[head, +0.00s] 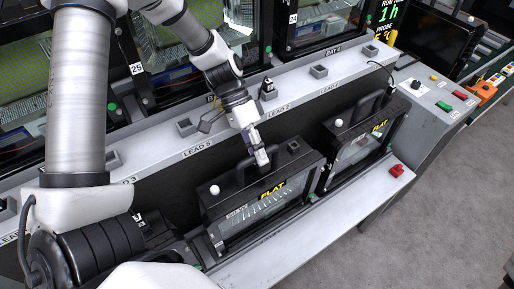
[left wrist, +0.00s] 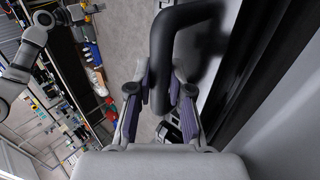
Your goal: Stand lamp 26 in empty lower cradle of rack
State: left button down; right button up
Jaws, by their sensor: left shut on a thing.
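A black lamp housing (head: 238,222) with a glass front and a yellow "FLAT" label stands upright in the lower row of the rack (head: 190,152). A small tag on its front is too small to read, so I cannot tell if it is lamp 26. My left gripper (head: 262,158) is at its top, shut on the black carrying handle. In the left wrist view the fingers (left wrist: 160,103) close around that bent black handle (left wrist: 160,58). I cannot tell whether the housing rests fully on the shelf.
A second "FLAT" housing (head: 363,146) stands close to the right in the lower row. Bays with lit lamps, one marked 25 (head: 137,69), lie behind the grey lead ledge (head: 215,130). A red block (head: 396,170) sits on the front shelf edge. Grey floor at right is clear.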

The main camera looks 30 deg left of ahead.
pick_arm(q)
jog(key=shift+s+d+f, duration=0.2)
jog(key=shift+s+f, duration=0.15)
jog(key=shift+f, duration=0.15)
jog(key=c, duration=1)
grip_release()
jog(key=shift+w+r, duration=0.1)
